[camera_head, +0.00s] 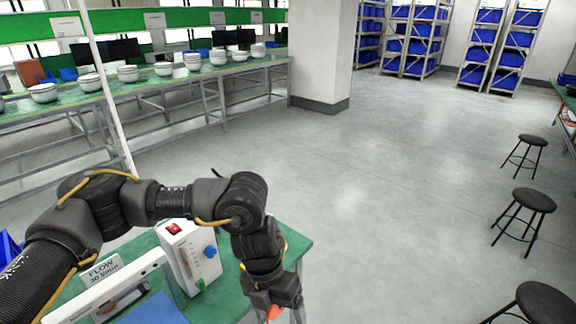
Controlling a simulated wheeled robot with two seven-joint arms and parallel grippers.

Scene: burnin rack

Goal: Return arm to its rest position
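My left arm comes in from the left and bends over the green-topped bench. My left gripper (272,302) hangs down at the bottom of the picture, by the bench's right edge. Its fingertips are too small and dark to read, and a small orange patch shows at its lower end. My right arm and gripper are out of view.
Below my arm, the green bench (306,243) carries a white device (183,256) with a red switch and blue knob, and a FLOW sign (101,269). Black stools (534,200) stand at right. Blue-bin shelves (410,45) are far back. The grey floor between is clear.

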